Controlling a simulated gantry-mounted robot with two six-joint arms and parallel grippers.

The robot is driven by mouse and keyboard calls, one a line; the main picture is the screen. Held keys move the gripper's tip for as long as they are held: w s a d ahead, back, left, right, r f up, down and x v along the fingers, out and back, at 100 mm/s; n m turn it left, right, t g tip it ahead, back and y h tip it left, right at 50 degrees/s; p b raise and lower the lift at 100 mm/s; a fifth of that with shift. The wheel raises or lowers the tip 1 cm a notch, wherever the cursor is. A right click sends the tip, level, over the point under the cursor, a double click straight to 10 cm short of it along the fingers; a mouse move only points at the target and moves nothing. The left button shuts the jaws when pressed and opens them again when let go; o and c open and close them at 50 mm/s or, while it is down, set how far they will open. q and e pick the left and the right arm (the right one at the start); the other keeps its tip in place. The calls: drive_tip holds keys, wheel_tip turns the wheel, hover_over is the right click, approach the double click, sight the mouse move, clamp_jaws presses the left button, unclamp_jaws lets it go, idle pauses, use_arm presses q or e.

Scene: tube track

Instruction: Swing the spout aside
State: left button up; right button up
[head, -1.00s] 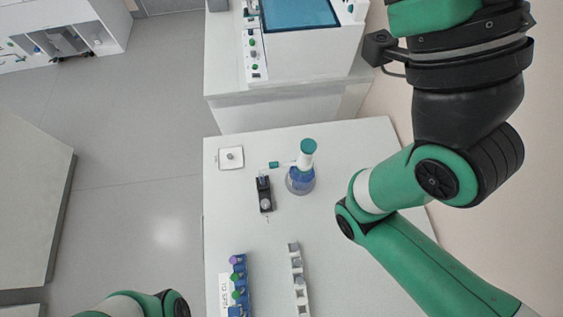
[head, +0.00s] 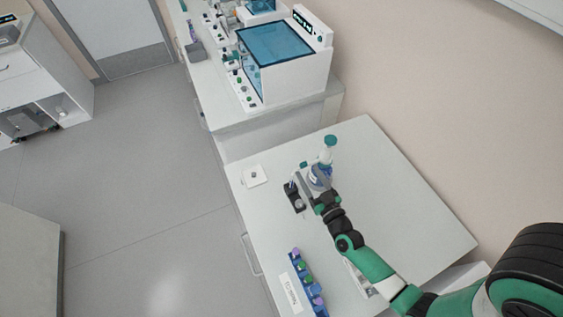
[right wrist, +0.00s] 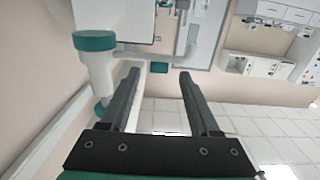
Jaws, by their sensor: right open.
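The dispenser bottle (head: 320,176) stands on the white table with blue liquid in it. Its white pump head with a teal top (head: 330,141) rises above it. In the right wrist view the white pump head (right wrist: 97,68) is at the left, and its spout (right wrist: 128,62) reaches right to a teal tip (right wrist: 159,67). My right gripper (right wrist: 158,76) is open and empty, with the teal tip seen between its fingertips. I cannot tell whether they touch. In the head view my right gripper (head: 306,186) is beside the bottle and partly covers it. My left gripper is not in view.
A small black device (head: 293,197) stands just left of my right gripper. A white square plate (head: 255,176) lies at the table's back left. A rack of capped tubes (head: 305,281) is at the front. The table's right side is clear. A large instrument (head: 285,62) stands behind.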

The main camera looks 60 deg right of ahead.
drive_tip(key=b+x, duration=0.1)
drive_tip(key=x, duration=0.6)
drive_tip(key=shift+w+d, duration=0.3)
drive_tip(key=shift+r, duration=0.1)
clamp_jaws()
idle(1.0)
